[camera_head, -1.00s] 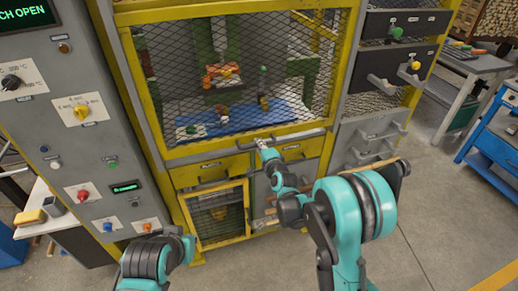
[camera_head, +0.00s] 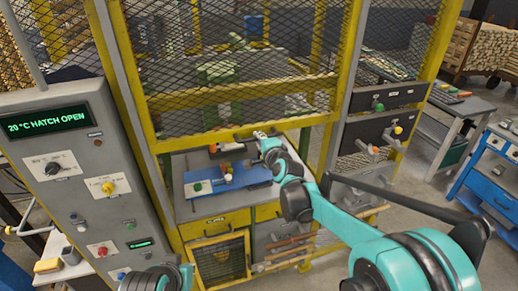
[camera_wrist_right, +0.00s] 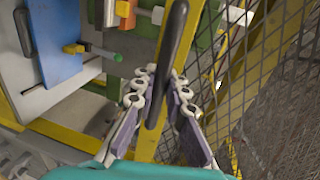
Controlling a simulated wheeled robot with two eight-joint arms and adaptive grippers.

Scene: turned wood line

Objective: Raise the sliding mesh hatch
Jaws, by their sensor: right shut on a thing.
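The mesh hatch (camera_head: 200,118), with its yellow bottom rail (camera_head: 190,141), stands raised in the yellow frame in the head view. An opening shows below the rail. In the right wrist view my right gripper (camera_wrist_right: 162,78) is shut on the dark handle bar (camera_wrist_right: 174,45), with a finger on either side. The hatch mesh (camera_wrist_right: 235,90) shows to the right of the handle there. Only a part of my left arm shows at the bottom left of the head view; its gripper is out of view.
A blue board (camera_head: 240,179) with small parts lies inside the opening. The grey control panel (camera_head: 75,185) at left has a display (camera_head: 46,124) reading "20 °C HATCH OPEN". A blue workbench (camera_head: 490,185) is farther right.

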